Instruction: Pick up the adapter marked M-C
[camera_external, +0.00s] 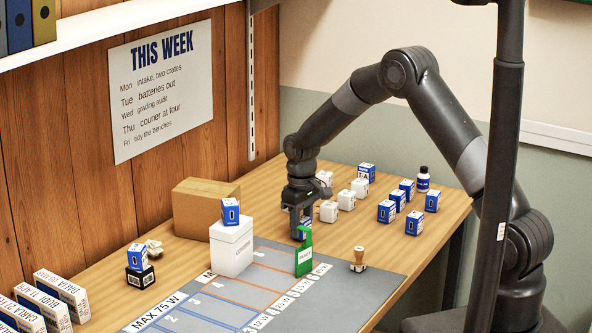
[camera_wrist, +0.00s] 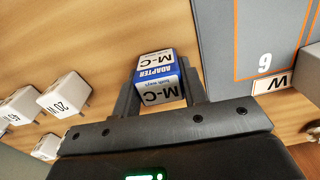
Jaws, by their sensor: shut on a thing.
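The adapter marked M-C is a small blue and white box (camera_wrist: 158,80) printed "ADAPTER" and "M-C", between the two fingers in the wrist view. My gripper (camera_wrist: 160,92) is shut on it, one finger on each side. Whether the box touches the table I cannot tell.
A green stand (camera_external: 304,252) and a white box (camera_external: 231,247) are close by on the grey mat (camera_external: 330,291). Several white plug adapters (camera_external: 346,200) and blue boxes (camera_external: 387,211) stand to the right. A stamp (camera_external: 358,259) stands near the mat's right edge.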

